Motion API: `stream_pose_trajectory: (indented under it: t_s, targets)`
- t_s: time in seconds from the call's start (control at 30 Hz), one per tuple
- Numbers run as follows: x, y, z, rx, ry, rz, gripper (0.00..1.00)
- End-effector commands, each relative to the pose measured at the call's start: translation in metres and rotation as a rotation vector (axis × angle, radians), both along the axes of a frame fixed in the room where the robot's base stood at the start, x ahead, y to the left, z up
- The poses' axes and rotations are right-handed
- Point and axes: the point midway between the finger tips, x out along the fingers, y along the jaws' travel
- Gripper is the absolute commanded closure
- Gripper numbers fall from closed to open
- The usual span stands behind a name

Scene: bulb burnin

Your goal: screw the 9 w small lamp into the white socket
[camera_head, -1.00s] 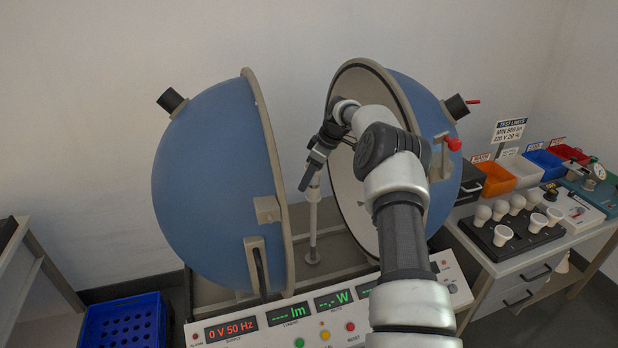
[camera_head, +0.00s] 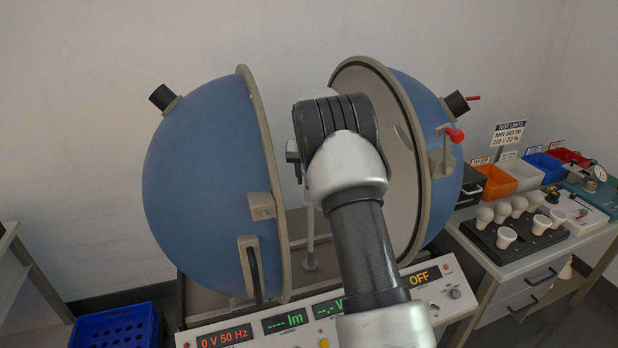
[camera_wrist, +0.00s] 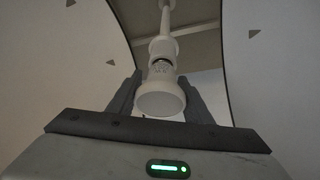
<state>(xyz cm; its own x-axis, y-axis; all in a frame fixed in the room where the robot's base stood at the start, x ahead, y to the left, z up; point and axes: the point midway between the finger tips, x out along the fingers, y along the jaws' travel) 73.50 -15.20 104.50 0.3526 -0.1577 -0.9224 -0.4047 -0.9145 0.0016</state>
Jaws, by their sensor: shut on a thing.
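The white lamp (camera_wrist: 160,98) sits between the two dark fingers of my gripper (camera_wrist: 163,100) in the wrist view, which is shut on it. The white socket (camera_wrist: 163,47) is just beyond the cap, on a pale post. Cap and socket look in line and very close; I cannot tell whether the threads are engaged. The lamp's marking is not readable.
Blue sphere halves stand open to the left (camera_head: 210,190) and right (camera_head: 425,130) of my arm. The control panel (camera_head: 300,335) in front shows 0 V and OFF. A black tray (camera_head: 490,240) with several lamps and colored bins (camera_head: 495,182) are at right.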

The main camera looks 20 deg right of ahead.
Motion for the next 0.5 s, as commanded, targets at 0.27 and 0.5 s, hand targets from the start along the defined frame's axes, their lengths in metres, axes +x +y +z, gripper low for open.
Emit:
stream_pose_trajectory:
  t_s: [0.27,0.5]
  targets:
    - [-0.004,-0.008,0.001,-0.008,0.014,-0.443,0.77]
    - [-0.004,-0.013,-0.003,-0.004,0.008,-0.699,0.77]
